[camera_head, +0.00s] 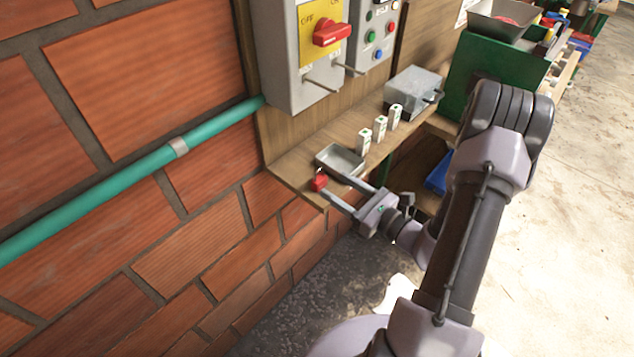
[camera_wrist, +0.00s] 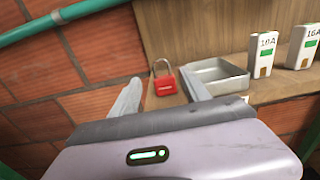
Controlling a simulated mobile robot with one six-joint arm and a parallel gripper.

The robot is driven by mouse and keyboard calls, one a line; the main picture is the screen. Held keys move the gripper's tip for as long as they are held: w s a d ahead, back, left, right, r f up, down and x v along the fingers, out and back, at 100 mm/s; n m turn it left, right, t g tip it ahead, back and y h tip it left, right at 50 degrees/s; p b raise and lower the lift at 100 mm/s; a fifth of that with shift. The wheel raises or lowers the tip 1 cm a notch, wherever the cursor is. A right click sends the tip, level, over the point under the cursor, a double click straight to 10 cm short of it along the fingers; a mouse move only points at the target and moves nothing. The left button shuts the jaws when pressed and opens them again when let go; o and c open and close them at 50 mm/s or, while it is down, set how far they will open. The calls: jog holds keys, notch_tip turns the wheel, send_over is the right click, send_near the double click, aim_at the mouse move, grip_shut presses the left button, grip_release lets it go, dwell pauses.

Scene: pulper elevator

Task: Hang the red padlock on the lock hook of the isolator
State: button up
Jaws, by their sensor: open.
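The red padlock (camera_head: 319,183) stands on the wooden shelf near its left end, beside a small metal tray. In the wrist view the padlock (camera_wrist: 164,84) is upright with its metal shackle on top, seen between my fingers. My gripper (camera_head: 341,192) is open, its fingers reaching toward the padlock from the front; they also show in the wrist view (camera_wrist: 160,88). I cannot tell whether a finger touches the padlock. The isolator (camera_head: 305,75) is a grey box on the wall with a red handle on a yellow plate. A thin metal rod (camera_head: 322,84) sticks out from its lower front.
The small metal tray (camera_head: 341,160) sits right of the padlock. A grey metal box (camera_head: 413,92) and a green machine (camera_head: 490,75) are beyond. A teal pipe (camera_head: 130,180) runs along the brick wall.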

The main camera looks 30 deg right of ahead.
aim_at(319, 178)
jog(key=x, duration=0.7)
jog(key=shift+w+d+b, duration=0.1)
jog(key=shift+d+b, duration=0.05)
jog(key=shift+b, duration=0.25)
grip_shut()
